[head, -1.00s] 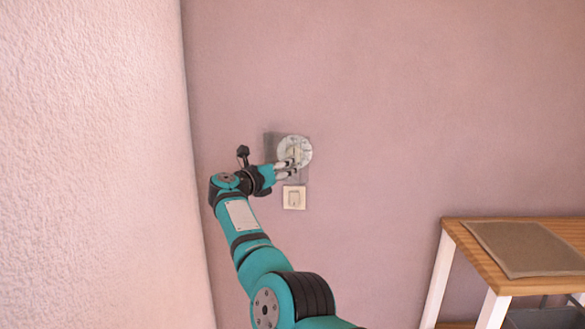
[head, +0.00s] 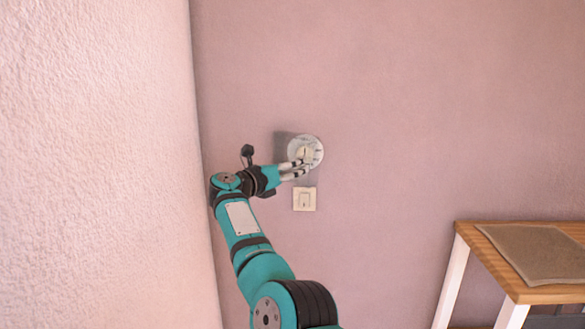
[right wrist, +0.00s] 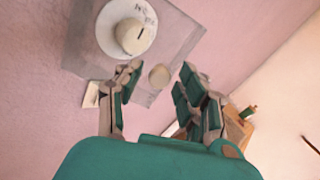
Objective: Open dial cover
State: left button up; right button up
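A round white dial (head: 318,143) is on the pink wall, with a grey see-through square cover (head: 283,143) around it. In the right wrist view the dial (right wrist: 109,26) has a raised centre knob with a dark slot. The cover (right wrist: 190,45) bears a small round beige knob (right wrist: 159,75) near its lower part. My right gripper (head: 300,168) is at the dial's lower left and hides part of it. In the right wrist view its fingers (right wrist: 160,82) are apart, one on each side of the small knob, with gaps visible. My left gripper is not in view.
A cream wall switch (head: 304,199) sits just below the dial. A side wall (head: 100,160) rises close on the left of my arm. A wooden table (head: 488,249) with white legs and a mat (head: 540,254) stands at lower right. The wall right of the dial is bare.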

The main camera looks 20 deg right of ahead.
jog(key=shift+o, duration=0.3)
notch_tip(320, 180, up, 10)
dwell(0.4)
jog(key=shift+d+f, duration=0.1)
jog(key=shift+f, duration=0.05)
